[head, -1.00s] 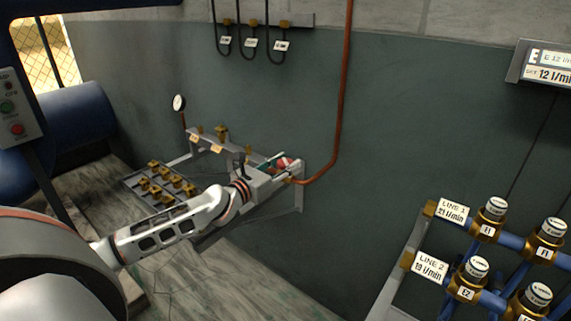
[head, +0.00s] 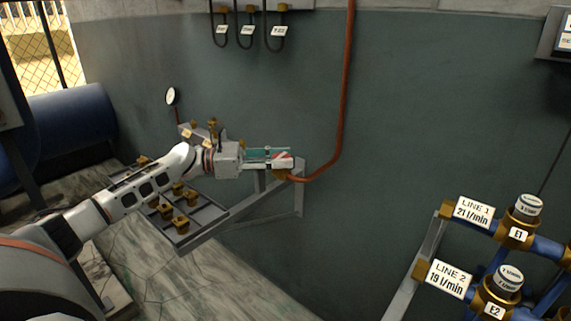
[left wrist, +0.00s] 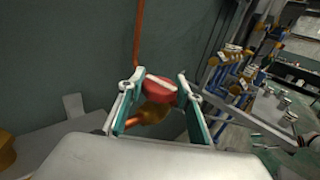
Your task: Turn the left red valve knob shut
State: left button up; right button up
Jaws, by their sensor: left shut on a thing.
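The red valve knob (head: 287,161) with a white bar across it sits at the right end of the wall bracket, by the red-brown pipe. My left gripper (head: 281,158) reaches it from the left, with teal-lined fingers. In the left wrist view the red knob (left wrist: 160,90) lies between the fingertips of the left gripper (left wrist: 161,84), which is shut on it. The white bar runs aslant there. The brass valve body (left wrist: 152,114) shows below the knob. Part of the knob is hidden by the fingers in the head view. My right gripper is not in view.
A grey tray (head: 205,235) with several brass fittings lies below my left forearm. A round gauge (head: 172,96) stands behind. The pipe (head: 344,90) runs up the wall. Blue lines with brass valves (head: 507,296) stand at the right. The wall between is clear.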

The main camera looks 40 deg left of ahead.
pick_arm(q)
jog(key=shift+r+m+g+h+b, duration=0.1)
jog(key=shift+m+g+h+b, duration=0.4)
jog(key=shift+g, duration=0.1)
jog(key=o, duration=1.1)
jog(key=v, duration=1.2)
